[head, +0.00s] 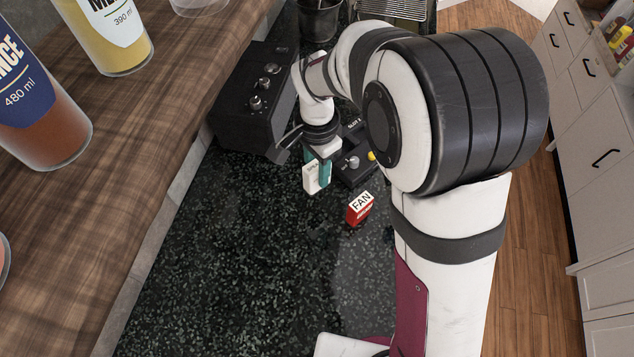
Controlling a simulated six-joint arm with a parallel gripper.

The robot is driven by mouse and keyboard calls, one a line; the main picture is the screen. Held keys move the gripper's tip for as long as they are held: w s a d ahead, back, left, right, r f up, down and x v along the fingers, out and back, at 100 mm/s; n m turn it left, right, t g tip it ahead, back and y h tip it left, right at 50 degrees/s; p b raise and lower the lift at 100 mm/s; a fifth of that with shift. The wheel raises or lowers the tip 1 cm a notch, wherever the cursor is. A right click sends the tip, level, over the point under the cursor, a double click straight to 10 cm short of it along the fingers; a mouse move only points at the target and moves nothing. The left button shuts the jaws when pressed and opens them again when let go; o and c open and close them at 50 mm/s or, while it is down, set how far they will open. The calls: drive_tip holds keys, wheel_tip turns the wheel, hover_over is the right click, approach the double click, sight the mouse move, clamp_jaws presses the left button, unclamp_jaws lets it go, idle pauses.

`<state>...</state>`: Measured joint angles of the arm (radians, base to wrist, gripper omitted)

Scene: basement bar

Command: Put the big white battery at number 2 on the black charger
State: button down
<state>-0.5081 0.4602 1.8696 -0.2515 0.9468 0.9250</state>
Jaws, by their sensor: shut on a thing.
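My gripper (319,172) points down over the dark speckled counter. Its teal fingertips are shut on a white block with small dark lettering, which I take as the white battery (310,180). The fingers hide part of the battery, and I cannot tell whether it touches the counter. Just right of it lies a low black unit with a silver knob and a yellow spot, which may be the black charger (352,173). My arm covers its right side, and I cannot make out a number 2 on it.
A red block labelled FAN (360,208) stands on the counter in front of the black unit. A larger black box with several knobs (250,112) stands left of my gripper. Bottles (40,105) stand on the raised wooden ledge (150,130). The near counter is clear.

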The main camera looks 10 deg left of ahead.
drive_tip(key=w+d, duration=0.4)
drive_tip(key=w, duration=0.7)
drive_tip(key=w+d, duration=0.3)
drive_tip(key=w, duration=0.7)
drive_tip(key=shift+n, duration=0.3)
drive_tip(key=shift+d+f, duration=0.1)
drive_tip(key=shift+f, duration=3.45)
drive_tip(key=shift+c, duration=2.4)
unclamp_jaws()
wheel_tip(320, 180, up, 16)
